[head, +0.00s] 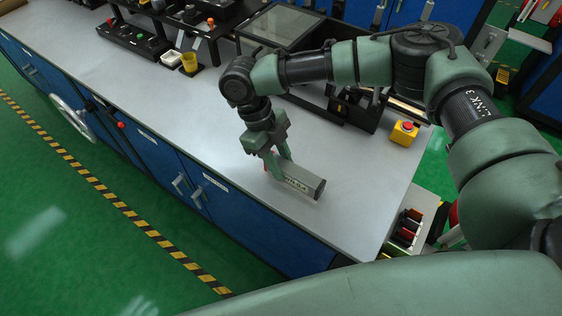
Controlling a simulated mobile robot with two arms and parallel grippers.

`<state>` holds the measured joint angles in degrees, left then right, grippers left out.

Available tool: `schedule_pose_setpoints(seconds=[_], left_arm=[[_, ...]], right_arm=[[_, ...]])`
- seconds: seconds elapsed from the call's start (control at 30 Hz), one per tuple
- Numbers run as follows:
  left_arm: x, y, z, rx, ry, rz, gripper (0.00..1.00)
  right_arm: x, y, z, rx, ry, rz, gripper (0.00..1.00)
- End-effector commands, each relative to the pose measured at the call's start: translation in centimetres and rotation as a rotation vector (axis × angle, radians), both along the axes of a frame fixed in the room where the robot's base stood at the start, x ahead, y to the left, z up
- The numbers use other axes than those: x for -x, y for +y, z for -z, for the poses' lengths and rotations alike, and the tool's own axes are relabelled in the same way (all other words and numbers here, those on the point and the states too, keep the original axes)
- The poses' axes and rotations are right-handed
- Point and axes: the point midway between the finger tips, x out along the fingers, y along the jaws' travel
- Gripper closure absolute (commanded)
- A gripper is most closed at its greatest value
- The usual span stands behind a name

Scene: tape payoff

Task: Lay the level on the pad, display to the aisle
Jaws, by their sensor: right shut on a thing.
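The level (305,184) is a short grey bar with a dark end cap at its right end and small dark markings on the side facing the front of the bench. My right gripper (279,174) points down and is shut on the level near its left end. The level is at or just above the bench top; I cannot tell whether it touches. I cannot make out a separate pad on the bench. My left gripper is not in view.
The grey bench top (150,95) is clear to the left and front of the level. A yellow box with a red button (404,132) stands at the right edge. A striped floor line (120,205) runs along the aisle.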

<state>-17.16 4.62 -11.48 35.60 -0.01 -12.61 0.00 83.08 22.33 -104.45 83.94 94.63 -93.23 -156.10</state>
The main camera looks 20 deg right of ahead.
Motion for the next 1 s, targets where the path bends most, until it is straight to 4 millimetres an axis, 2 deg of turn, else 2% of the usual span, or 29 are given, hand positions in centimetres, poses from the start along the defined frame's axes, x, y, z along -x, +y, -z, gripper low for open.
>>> schedule_pose_setpoints(seconds=[0.03, 0.1, 0.4, 0.53, 0.67, 1.0], left_arm=[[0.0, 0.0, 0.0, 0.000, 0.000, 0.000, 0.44], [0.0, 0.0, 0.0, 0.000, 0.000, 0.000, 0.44], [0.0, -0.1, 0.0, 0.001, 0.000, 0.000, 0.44], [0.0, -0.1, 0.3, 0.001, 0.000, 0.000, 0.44], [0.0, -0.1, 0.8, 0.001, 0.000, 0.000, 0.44], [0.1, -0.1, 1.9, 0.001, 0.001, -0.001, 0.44]], right_arm=[[0.0, 0.0, 0.1, -0.002, 0.000, 0.001, 0.67], [0.0, 0.0, 0.1, -0.002, 0.000, 0.001, 0.47], [0.0, 0.0, 0.0, 0.000, 0.000, 0.001, 0.47], [-0.3, 0.2, -0.6, -0.001, 0.000, 0.001, 0.47], [-0.9, 0.7, -2.5, -0.003, -0.003, 0.001, 0.47], [-3.0, 2.4, -8.9, -0.002, -0.001, 0.000, 0.47]])
